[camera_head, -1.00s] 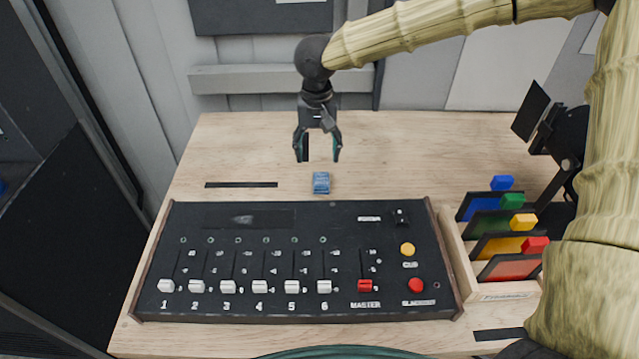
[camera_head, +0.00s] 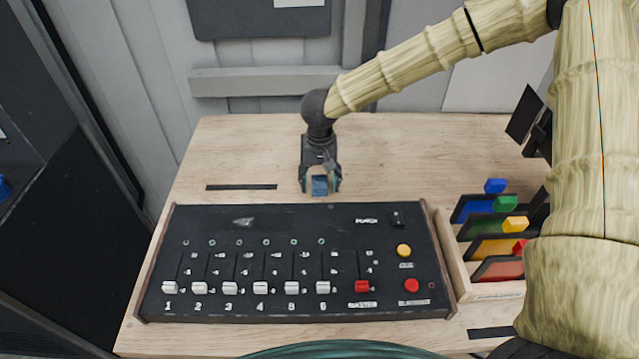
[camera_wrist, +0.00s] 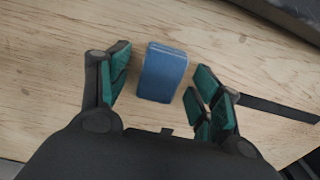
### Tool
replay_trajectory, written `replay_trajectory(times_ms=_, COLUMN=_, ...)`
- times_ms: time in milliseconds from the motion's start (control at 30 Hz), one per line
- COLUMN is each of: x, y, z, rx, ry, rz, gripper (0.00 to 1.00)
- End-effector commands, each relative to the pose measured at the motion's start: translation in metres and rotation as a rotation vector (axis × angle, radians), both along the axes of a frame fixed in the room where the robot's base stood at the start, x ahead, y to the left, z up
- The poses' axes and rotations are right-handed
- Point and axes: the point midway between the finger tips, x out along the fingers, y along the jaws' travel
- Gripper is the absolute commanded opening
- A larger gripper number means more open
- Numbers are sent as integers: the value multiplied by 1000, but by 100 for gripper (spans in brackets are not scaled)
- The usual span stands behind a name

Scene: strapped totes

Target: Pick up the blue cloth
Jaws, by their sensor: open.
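The blue cloth (camera_head: 320,186) is a small folded block lying on the wooden table behind the black mixer panel. My gripper (camera_head: 320,187) is low over it, pointing down, with a finger on each side. In the wrist view the cloth (camera_wrist: 163,72) lies between the green-padded fingertips of my open gripper (camera_wrist: 160,82). A gap shows on both sides, so the fingers appear apart from it. In the head view my gripper hides the cloth's far part.
The mixer panel (camera_head: 295,220) with sliders and knobs stands just in front of the cloth. A wooden rack (camera_head: 455,262) of coloured cards is at the right. A black strip (camera_head: 241,187) lies on the table (camera_head: 225,150) to the left. The table behind is clear.

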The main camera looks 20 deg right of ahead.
Motion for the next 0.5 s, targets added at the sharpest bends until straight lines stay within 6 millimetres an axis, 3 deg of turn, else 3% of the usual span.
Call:
replay_trajectory(times_ms=200, x=0, y=0, z=0, rx=1, ry=0, rz=0, gripper=62)
replay_trajectory(times_ms=400, x=0, y=0, z=0, rx=1, ry=0, rz=0, gripper=26)
replay_trajectory(times_ms=500, x=0, y=0, z=0, rx=1, ry=0, rz=0, gripper=22)
